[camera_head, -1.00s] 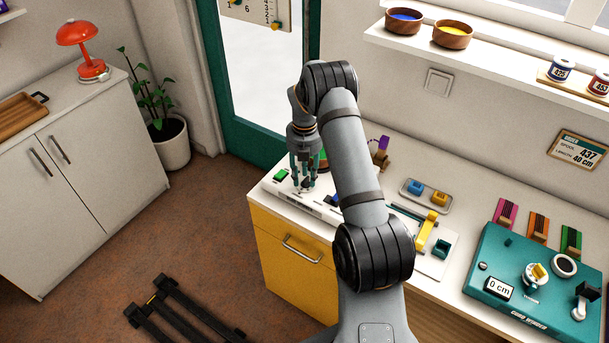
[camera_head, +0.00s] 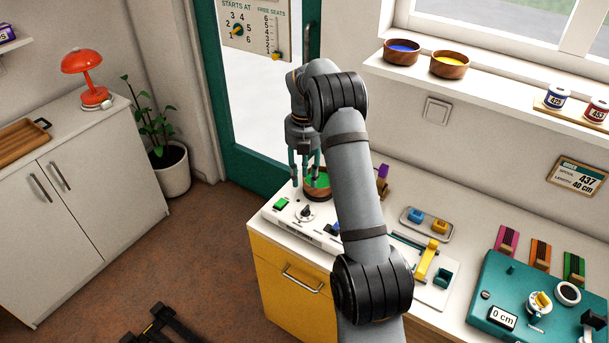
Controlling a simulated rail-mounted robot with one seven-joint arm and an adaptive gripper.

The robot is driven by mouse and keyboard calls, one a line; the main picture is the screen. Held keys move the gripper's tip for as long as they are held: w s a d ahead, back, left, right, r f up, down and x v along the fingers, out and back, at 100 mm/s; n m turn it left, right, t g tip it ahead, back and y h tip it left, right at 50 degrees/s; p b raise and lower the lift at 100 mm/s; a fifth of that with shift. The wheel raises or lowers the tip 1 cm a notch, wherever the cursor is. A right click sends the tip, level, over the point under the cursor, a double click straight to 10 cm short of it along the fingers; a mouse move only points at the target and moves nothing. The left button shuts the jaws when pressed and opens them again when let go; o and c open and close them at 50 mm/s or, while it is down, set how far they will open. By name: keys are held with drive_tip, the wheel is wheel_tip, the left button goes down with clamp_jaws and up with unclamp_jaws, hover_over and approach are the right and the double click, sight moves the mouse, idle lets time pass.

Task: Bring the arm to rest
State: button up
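My gripper (camera_head: 304,172) hangs from my raised arm above the left end of the white counter (camera_head: 262,212). Its fingers point down and stand apart, with nothing seen between them. It is above and behind a white panel (camera_head: 296,227) with a green button (camera_head: 281,204) and a dark knob (camera_head: 305,212). A bowl with green contents (camera_head: 318,184) shows just behind and right of the fingers. My forearm hides part of the panel and the counter behind it.
Right of my arm are a grey tray (camera_head: 427,222) with blue and yellow pieces, a yellow lever (camera_head: 428,262) and a teal spooling machine (camera_head: 520,300). A shelf (camera_head: 480,87) with bowls hangs above. A teal door frame (camera_head: 222,120) stands behind left.

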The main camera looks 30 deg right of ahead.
idle(0.4)
wheel_tip(320, 180, down, 12)
drive_tip(key=shift+f, duration=0.1)
idle(0.5)
